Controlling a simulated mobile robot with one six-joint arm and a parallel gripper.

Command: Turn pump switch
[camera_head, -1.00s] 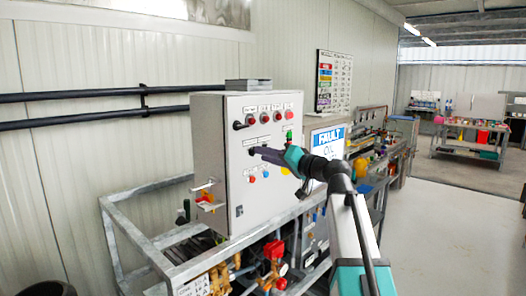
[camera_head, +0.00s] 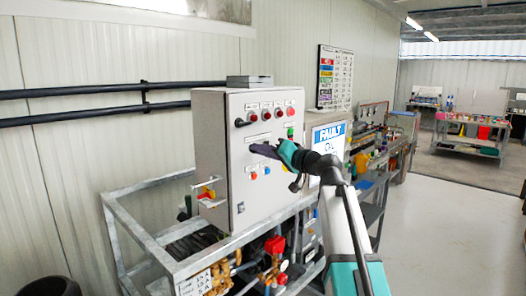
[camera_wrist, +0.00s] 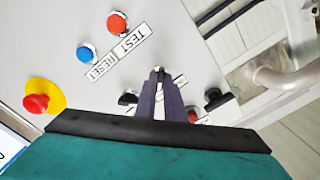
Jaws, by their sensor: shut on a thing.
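The grey pump control cabinet (camera_head: 215,150) stands on a metal frame, its front panel carrying switches, buttons and lamps. My gripper (camera_head: 256,149) reaches in from the right to the panel's middle row. In the wrist view my gripper (camera_wrist: 160,75) has its two dark fingers close together against the panel, shut on a small switch. The fingers hide most of that switch, so its exact angle cannot be told. A black knob (camera_wrist: 215,98) sits beside the fingers on the right, and another black knob (camera_wrist: 127,98) shows just left of them.
A black rotary handle (camera_head: 241,123) and red buttons line the panel's top. In the wrist view, a blue button (camera_wrist: 85,53), a red button (camera_wrist: 117,22) and a red mushroom button (camera_wrist: 37,103) on yellow lie left. A screen reading FAULT (camera_head: 328,137) stands behind my wrist. Open floor lies right.

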